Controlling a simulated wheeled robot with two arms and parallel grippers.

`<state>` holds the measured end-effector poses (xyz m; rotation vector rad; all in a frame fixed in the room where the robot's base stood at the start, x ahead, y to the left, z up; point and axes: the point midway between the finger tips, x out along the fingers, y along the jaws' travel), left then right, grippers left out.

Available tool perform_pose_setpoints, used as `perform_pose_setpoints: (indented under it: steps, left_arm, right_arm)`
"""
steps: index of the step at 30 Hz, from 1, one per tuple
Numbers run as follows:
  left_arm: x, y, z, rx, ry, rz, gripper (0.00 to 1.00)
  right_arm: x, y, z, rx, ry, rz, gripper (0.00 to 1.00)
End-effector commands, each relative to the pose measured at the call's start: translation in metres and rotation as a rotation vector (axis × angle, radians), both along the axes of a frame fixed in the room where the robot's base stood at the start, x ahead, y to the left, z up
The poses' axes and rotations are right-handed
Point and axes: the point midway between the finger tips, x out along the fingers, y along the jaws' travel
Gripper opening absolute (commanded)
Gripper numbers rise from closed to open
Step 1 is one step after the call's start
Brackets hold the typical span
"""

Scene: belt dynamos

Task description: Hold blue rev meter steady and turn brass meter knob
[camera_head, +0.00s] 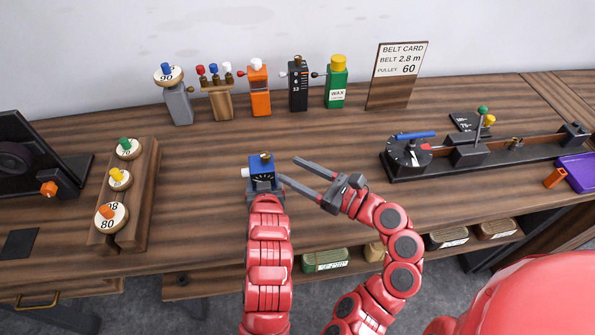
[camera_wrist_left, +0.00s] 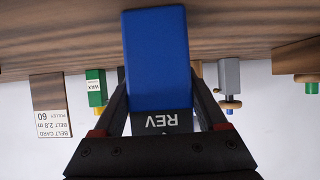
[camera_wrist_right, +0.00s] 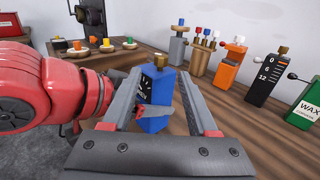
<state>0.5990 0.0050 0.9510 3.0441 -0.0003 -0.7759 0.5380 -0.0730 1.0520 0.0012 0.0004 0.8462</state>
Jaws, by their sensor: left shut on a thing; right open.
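The blue rev meter (camera_head: 262,171) stands near the middle of the bench, with a dial on its front and the brass meter knob (camera_head: 266,156) on top. My left gripper (camera_head: 264,185) is shut on the meter's body. The left wrist view shows the blue meter (camera_wrist_left: 157,60) between its fingers, with the letters REV upside down. My right gripper (camera_head: 296,171) is open, its fingers pointing toward the meter from the right, apart from the knob. In the right wrist view the meter (camera_wrist_right: 157,100) shows between the right fingers, and the knob (camera_wrist_right: 160,59) stands above its top.
A row with an orange block (camera_head: 260,98), a black gauge (camera_head: 298,88) and a green WAX block (camera_head: 337,90) stands behind. A wooden rack (camera_head: 146,190) with pulleys is at left. A black dial rig (camera_head: 430,165) is at right. Bench around the meter is clear.

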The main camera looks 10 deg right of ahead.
Motion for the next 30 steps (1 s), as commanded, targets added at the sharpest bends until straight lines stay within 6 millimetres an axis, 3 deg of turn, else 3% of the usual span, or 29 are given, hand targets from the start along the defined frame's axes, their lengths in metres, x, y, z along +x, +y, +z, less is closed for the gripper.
perform_pose_setpoints:
  steps: [9, 14, 30]
  left_arm:
    - [0.000, 0.000, -0.001, 0.000, 0.003, -0.001, 0.00]
    - [0.000, 0.000, -0.001, 0.000, 0.003, -0.001, 0.00]
    - [0.000, 0.000, -0.001, 0.000, 0.003, 0.000, 0.00]
  right_arm:
    - [0.000, 0.000, 0.000, -0.008, -0.009, 0.001, 0.59]
    - [-0.001, -0.001, 0.000, -0.118, -0.132, 0.002, 0.59]
    - [-0.007, -0.013, 0.000, -1.094, -1.251, 0.008, 0.59]
